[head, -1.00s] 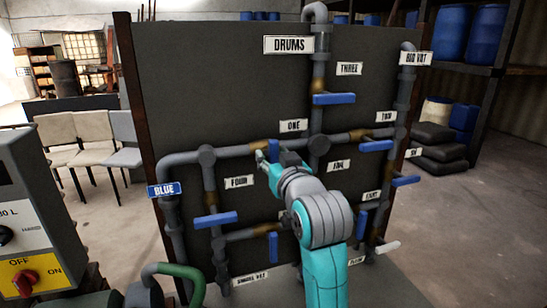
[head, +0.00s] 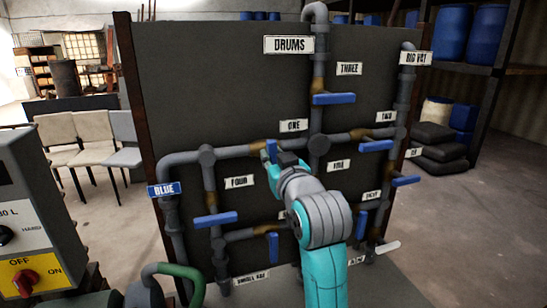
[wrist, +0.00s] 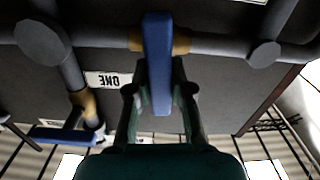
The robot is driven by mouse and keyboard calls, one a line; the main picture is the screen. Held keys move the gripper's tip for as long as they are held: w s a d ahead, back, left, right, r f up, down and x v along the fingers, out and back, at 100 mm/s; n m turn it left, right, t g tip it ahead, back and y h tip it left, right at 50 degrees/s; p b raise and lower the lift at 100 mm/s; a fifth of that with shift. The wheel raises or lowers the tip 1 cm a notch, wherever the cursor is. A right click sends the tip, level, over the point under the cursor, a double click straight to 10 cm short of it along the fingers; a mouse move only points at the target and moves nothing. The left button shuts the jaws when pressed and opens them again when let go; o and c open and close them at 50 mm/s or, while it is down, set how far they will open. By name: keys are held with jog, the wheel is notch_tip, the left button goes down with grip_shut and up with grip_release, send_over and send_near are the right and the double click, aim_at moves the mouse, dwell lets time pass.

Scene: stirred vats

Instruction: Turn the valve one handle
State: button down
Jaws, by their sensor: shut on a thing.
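The valve one handle is a blue lever (wrist: 157,50) on the pipe beside the upside-down ONE label (wrist: 107,80) in the wrist view. It stands across the pipe there. My gripper (wrist: 158,85) has one finger on each side of the lever and is shut on it. In the head view the lever (head: 271,150) shows as a small blue piece below the ONE label (head: 293,125), at the end of my arm. My wrist and gripper hide part of it.
Other blue handles stand close by, such as those under the THREE label (head: 333,98), under the TWO label (head: 376,146) and below the FOUR label (head: 215,219). Grey pipes run across the dark panel (head: 220,80). A control box (head: 30,215) stands at the left.

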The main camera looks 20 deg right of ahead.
jog(key=n, duration=0.4)
jog(key=shift+a+f, duration=0.1)
jog(key=shift+a, duration=0.1)
jog(key=n, duration=0.4)
jog(key=shift+a+f+n, duration=0.1)
jog(key=shift+a+n, duration=0.05)
jog(key=shift+n, duration=0.25)
jog(key=n, duration=0.4)
jog(key=shift+a+f, duration=0.1)
jog(key=shift+f, duration=0.1)
jog(key=shift+f+n, duration=0.15)
jog(key=shift+n, duration=1.65)
jog(key=c, duration=1)
grip_release()
